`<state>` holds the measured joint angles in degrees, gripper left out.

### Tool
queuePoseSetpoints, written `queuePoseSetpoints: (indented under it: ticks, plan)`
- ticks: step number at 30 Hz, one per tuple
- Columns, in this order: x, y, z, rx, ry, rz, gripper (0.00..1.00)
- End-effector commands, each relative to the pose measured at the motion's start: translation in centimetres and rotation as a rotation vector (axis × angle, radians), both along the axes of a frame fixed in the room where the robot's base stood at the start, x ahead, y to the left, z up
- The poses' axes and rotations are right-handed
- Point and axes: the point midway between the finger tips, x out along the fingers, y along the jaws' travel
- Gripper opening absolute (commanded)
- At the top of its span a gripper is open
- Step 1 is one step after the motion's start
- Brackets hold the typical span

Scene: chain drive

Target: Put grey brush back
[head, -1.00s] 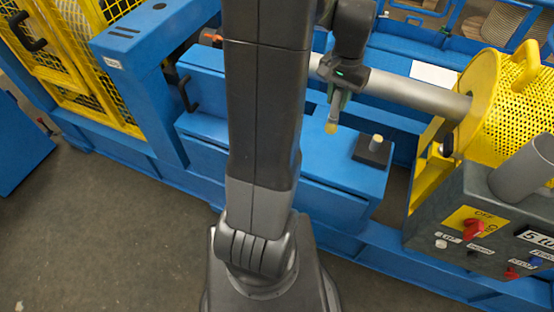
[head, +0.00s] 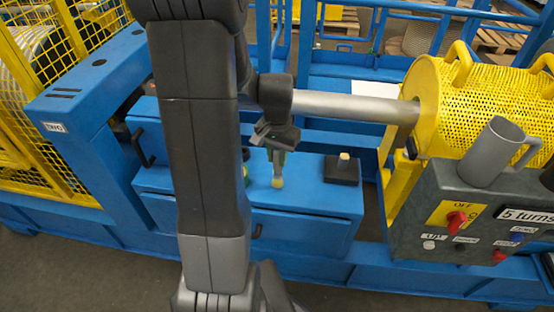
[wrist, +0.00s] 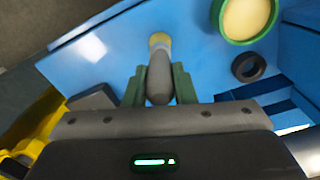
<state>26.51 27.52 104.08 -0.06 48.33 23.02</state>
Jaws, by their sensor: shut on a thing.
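My gripper (head: 278,154) is over the blue cabinet top and is shut on the grey brush. In the wrist view the brush (wrist: 159,75) has a grey handle between my green fingertips (wrist: 159,88) and a pale yellow tip pointing away from the palm. In the head view the yellowish tip of the brush (head: 278,182) points down; I cannot tell whether it touches the blue top. A black block (head: 342,172) with a pale peg-like top stands to the right of the brush, apart from it.
A green-rimmed pot with cream contents (wrist: 248,15) and a black ring (wrist: 249,67) lie near the brush in the wrist view. A grey shaft (head: 350,106) runs behind my gripper to a yellow mesh guard (head: 490,100). A control box (head: 460,215) with a grey mug (head: 495,150) stands right.

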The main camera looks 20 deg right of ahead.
Motion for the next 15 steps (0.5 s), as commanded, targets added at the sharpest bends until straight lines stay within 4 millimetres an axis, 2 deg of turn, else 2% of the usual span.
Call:
queuePoseSetpoints:
  ticks: [1,3,13,14,15]
  plan:
    - [-0.03,0.02,-0.82,0.001,0.002,0.0,0.0]
    - [0.01,-0.01,-1.18,0.0,0.0,0.0,0.0]
    - [0.02,-0.01,-1.55,-0.001,-0.001,0.0,0.0]
    - [0.02,-0.01,-1.46,-0.001,-0.001,0.0,0.28]
    - [0.02,-0.01,-1.41,-0.001,-0.001,0.0,0.36]
